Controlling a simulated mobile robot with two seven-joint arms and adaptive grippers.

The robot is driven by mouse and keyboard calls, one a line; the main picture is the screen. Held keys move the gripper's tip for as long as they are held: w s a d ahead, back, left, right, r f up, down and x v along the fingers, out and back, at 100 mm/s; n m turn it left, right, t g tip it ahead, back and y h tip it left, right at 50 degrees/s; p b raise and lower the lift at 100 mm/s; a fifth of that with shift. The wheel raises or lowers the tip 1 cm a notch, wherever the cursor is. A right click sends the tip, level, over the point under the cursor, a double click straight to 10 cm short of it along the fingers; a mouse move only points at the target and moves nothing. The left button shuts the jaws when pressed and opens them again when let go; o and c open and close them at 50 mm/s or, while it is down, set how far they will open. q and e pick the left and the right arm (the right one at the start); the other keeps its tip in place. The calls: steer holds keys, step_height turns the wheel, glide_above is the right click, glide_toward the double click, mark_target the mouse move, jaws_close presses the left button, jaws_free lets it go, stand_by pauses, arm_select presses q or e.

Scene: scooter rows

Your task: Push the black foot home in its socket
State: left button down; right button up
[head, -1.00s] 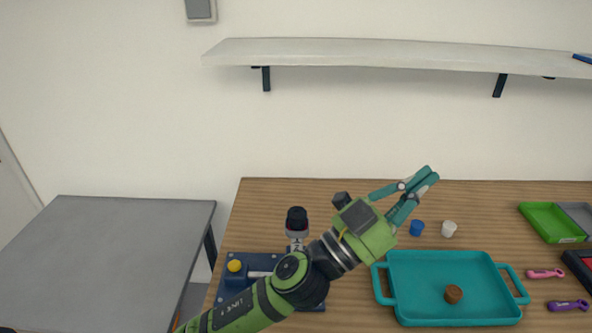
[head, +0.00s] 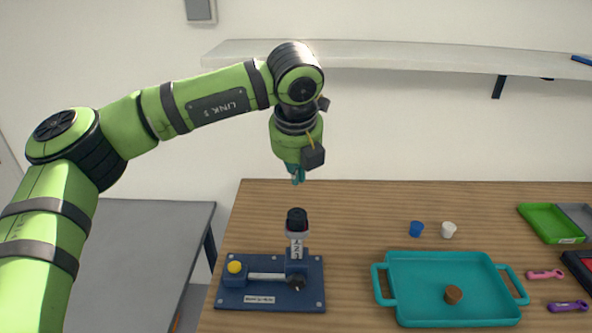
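The black foot (head: 297,216) stands upright on top of a short pale post (head: 296,249) with dark lettering. A thin dark-red band shows low on the foot; how deep it sits in its socket I cannot tell. The post rises from a block on the dark blue fixture (head: 232,301) at the table's left. My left gripper (head: 298,176) points down above the black foot, with a clear gap in the picture. Its teal fingertips are small, close together and partly hidden by the wrist, so their opening is unclear. My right gripper is out of view.
The fixture carries a yellow knob (head: 234,267) and a metal rod (head: 266,276). Right of it stands a teal tray (head: 388,299) with a brown plug (head: 453,294). Behind are a blue cup (head: 416,229) and a white cup (head: 448,230). A shelf (head: 400,55) hangs above.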

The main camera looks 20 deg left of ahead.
arm_select(q)
steer(key=b, duration=0.2)
glide_above(296, 214)
steer(key=shift+s+d+f, duration=0.1)
steer(key=shift+s+f, duration=0.05)
steer(key=shift+f, duration=1.3)
steer(key=shift+s+f, duration=0.15)
steer(key=shift+f, duration=1.3)
steer(key=shift+s+f+b, duration=0.1)
steer(key=shift+f+b, duration=1.5)
steer(key=shift+b, duration=0.15)
steer(key=shift+r, duration=0.1)
steer(key=shift+r+p, duration=0.4)
steer(key=shift+r, duration=0.5)
steer(key=shift+r+p, duration=0.95)
steer(key=shift+r, duration=1.65)
steer(key=shift+f, duration=0.1)
